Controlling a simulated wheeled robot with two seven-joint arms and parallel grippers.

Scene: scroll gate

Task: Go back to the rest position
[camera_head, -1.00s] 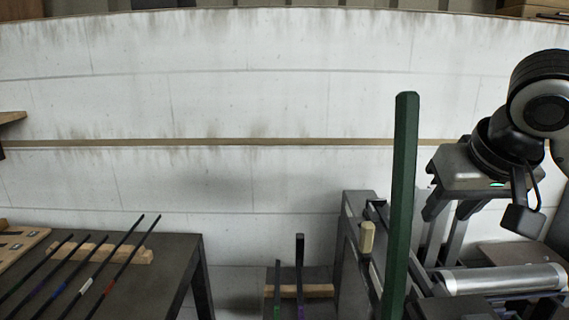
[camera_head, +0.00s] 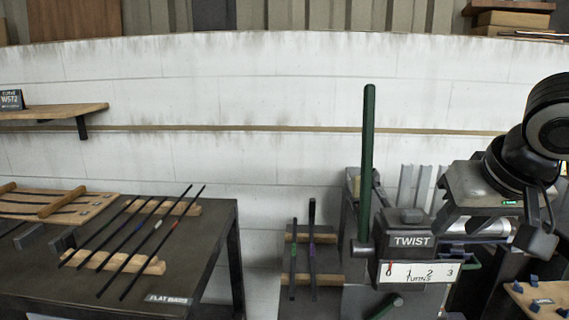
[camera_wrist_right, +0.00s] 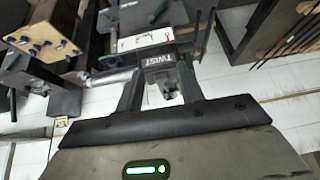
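My right gripper (camera_head: 447,222) hangs at the right of the head view, over the right side of the twist machine (camera_head: 405,242). In the right wrist view, my right gripper's two fingers (camera_wrist_right: 158,88) stand apart, and I see nothing held between them. The machine's TWIST label shows beyond the fingers in that view. The fingertips are hard to make out in the head view against the machine. My left gripper is not in view.
A dark table (camera_head: 190,260) at left holds several thin bars on wooden rests. A tall green handle (camera_head: 367,165) rises from the machine. A small rack (camera_head: 312,280) stands left of it. A pegged wooden board (camera_head: 540,298) is at lower right. A white wall closes the back.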

